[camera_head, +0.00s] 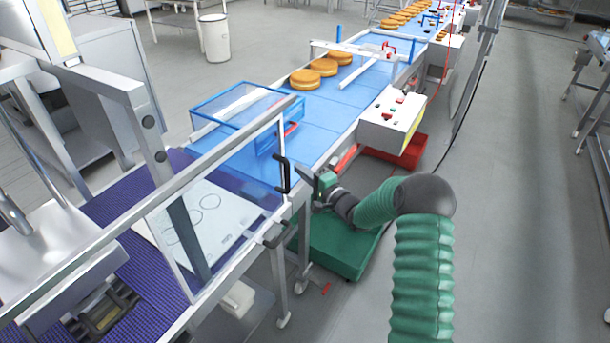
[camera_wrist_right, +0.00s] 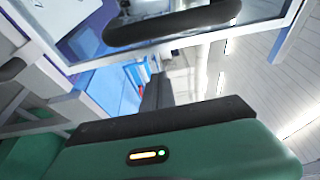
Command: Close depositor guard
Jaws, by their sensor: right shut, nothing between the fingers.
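The depositor guard is a clear panel in a grey metal frame (camera_head: 228,158) at the side of the conveyor in the head view. Its black handle (camera_head: 283,174) is on the frame's right-hand upright. The handle also shows large at the top of the right wrist view (camera_wrist_right: 170,24). My right gripper (camera_head: 311,180) is just right of the handle, shut and empty. In the right wrist view its dark finger (camera_wrist_right: 160,121) lies below the handle, with a gap between them. I cannot tell how far the guard is from closed. My left gripper is not in view.
A blue conveyor (camera_head: 325,105) carries filled rounds (camera_head: 313,70) toward the back. A white control box (camera_head: 392,118) and a red bin (camera_head: 400,152) stand beyond my right gripper. A green bin (camera_head: 338,243) sits below it. The floor at right is open.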

